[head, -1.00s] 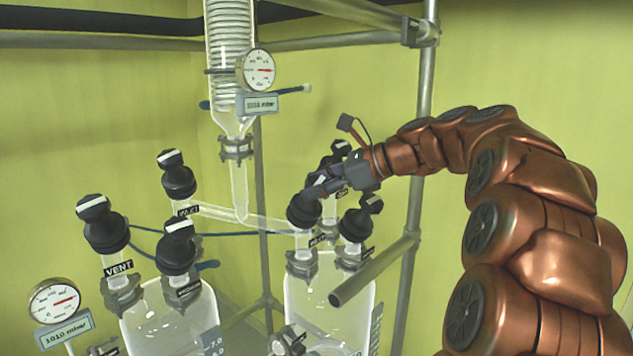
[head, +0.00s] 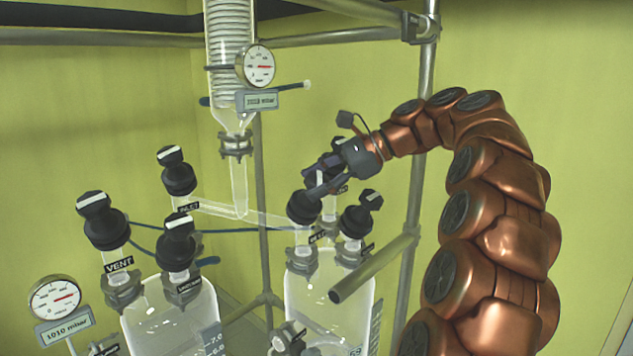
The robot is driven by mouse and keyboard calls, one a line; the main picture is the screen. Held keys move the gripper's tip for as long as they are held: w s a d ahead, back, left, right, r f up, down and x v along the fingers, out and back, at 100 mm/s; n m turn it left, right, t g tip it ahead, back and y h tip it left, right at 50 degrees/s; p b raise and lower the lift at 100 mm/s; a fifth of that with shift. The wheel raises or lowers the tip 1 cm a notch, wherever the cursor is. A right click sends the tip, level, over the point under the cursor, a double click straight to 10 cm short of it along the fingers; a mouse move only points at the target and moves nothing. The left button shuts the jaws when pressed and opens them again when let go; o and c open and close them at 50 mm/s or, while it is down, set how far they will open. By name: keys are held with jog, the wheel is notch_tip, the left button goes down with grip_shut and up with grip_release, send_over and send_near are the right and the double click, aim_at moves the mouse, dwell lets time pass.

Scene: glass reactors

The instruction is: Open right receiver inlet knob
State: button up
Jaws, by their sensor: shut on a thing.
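The right receiver (head: 330,300) is a clear glass vessel with several black knobs on its necks. Its front-left knob, the inlet knob (head: 302,209), sits where the glass tube from the condenser joins; its label is partly hidden. My gripper (head: 314,190) is shut on the top of this knob, reaching in from the upper right.
The left receiver (head: 170,315) has three black knobs, one labelled VENT (head: 101,217). A condenser (head: 230,60) with a gauge (head: 258,65) hangs above.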

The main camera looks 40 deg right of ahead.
dwell(0.3)
jog(key=o, duration=1.2)
jog(key=shift+c, duration=0.2)
jog(key=shift+m, duration=0.3)
jog(key=shift+m+t+h, duration=0.6)
jog(key=shift+m+t, duration=0.7)
jog(key=shift+m, duration=0.6)
jog(key=m+t+h, duration=0.1)
jog(key=m, duration=0.2)
jog(key=shift+f+b, duration=0.15)
jog(key=shift+b, duration=0.15)
jog(key=m+t+h+b, duration=0.1)
jog(key=b, duration=0.1)
jog(key=shift+d+m+b, duration=0.1)
jog(key=shift+m+b, duration=0.2)
jog(key=shift+m, duration=0.1)
jog(key=shift+f+m+h+b, duration=0.1)
jog(key=shift+m+h+b, duration=0.3)
jog(key=shift+b, duration=0.65)
jog(key=shift+m+h+b, duration=0.3)
jog(key=shift+m+b, duration=0.2)
jog(key=shift+b, duration=0.65)
